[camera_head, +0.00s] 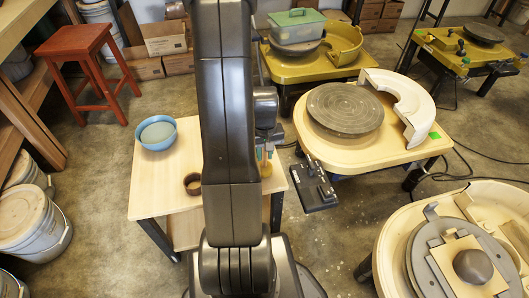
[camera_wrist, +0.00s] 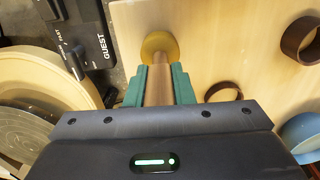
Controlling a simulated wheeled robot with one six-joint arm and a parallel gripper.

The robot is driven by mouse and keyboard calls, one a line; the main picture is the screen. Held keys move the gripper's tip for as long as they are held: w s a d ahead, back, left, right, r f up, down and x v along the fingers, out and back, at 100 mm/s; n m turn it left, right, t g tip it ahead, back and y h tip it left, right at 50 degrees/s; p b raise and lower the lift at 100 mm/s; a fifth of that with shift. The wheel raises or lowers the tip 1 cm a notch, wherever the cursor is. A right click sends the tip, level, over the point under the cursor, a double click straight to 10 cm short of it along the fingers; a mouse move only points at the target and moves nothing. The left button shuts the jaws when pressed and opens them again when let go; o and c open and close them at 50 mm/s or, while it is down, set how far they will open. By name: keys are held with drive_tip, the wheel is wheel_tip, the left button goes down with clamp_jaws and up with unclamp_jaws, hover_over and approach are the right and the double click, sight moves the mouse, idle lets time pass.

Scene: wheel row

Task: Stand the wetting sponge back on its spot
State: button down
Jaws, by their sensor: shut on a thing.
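The wetting sponge is a round yellow head (camera_wrist: 159,44) on a wooden handle (camera_wrist: 158,86) in the wrist view. My gripper (camera_wrist: 158,80) is shut on the handle between its green fingers. The sponge end points away from the wrist, over the pale wooden table (camera_wrist: 220,45). I cannot tell whether it touches the table. In the head view a bit of the sponge (camera_head: 266,168) shows just right of my arm, by the table's right side. My arm hides most of the gripper there. I cannot make out a marked spot for the sponge.
A blue bowl (camera_head: 157,133) and a brown ring-shaped thing (camera_head: 192,184) are on the table, left of my arm. The wrist view shows two brown rings (camera_wrist: 301,38) (camera_wrist: 223,92). A black pedal (camera_head: 318,186) and a pottery wheel (camera_head: 344,108) stand to the right.

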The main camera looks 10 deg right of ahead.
drive_tip(key=shift+f+b, duration=0.4)
drive_tip(key=shift+f, duration=0.15)
drive_tip(key=c, duration=1.2)
unclamp_jaws()
drive_tip(key=shift+o, duration=0.2)
drive_tip(key=shift+r, duration=0.15)
drive_tip(key=shift+r+p, duration=3.1)
drive_tip(key=shift+r, duration=0.85)
